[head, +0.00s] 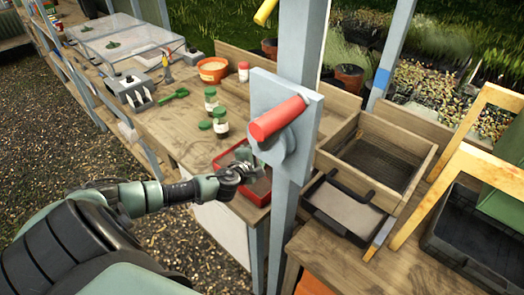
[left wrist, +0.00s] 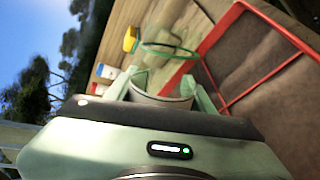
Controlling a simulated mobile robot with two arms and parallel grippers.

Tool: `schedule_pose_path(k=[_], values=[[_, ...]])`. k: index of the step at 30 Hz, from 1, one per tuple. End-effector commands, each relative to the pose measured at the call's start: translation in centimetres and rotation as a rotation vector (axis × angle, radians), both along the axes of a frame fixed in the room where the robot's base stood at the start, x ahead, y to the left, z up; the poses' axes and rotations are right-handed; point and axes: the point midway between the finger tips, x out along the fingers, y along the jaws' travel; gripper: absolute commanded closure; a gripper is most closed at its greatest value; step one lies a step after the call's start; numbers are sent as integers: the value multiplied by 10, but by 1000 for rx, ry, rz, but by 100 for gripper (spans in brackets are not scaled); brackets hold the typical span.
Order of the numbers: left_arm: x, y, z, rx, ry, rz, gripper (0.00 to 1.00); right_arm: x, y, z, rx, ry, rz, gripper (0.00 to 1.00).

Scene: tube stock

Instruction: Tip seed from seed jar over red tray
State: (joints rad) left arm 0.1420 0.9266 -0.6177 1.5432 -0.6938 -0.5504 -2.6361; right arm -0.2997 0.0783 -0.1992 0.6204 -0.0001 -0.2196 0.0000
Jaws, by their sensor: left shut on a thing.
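My left gripper (head: 240,170) is over the red tray (head: 259,197), partly behind a grey post. In the left wrist view, the fingers of my left gripper (left wrist: 168,90) are shut around a clear jar (left wrist: 160,98) with a green rim. The jar looks tilted, its rim away from the palm. The red tray (left wrist: 222,108) lies beside and beyond it, with a dark brown inside. I cannot make out seed in or leaving the jar. My right gripper is in neither view.
The grey post (head: 290,185) carries a plate with a red cylinder (head: 278,118) close to my gripper. Green-lidded jars (head: 220,122), a green scoop (head: 174,97) and an orange pot (head: 212,70) stand on the bench. A wooden sieve box (head: 410,138) is at the right.

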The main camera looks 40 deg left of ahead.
Motion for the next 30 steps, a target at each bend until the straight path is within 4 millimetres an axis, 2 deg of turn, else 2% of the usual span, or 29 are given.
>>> schedule_pose_path(k=[10,21,30], values=[[-2,1,3,3,-1,1,100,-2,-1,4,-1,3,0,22],[-2,1,6,139,44,2,100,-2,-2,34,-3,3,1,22],[-2,1,2,191,60,0,100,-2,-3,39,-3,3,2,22]])
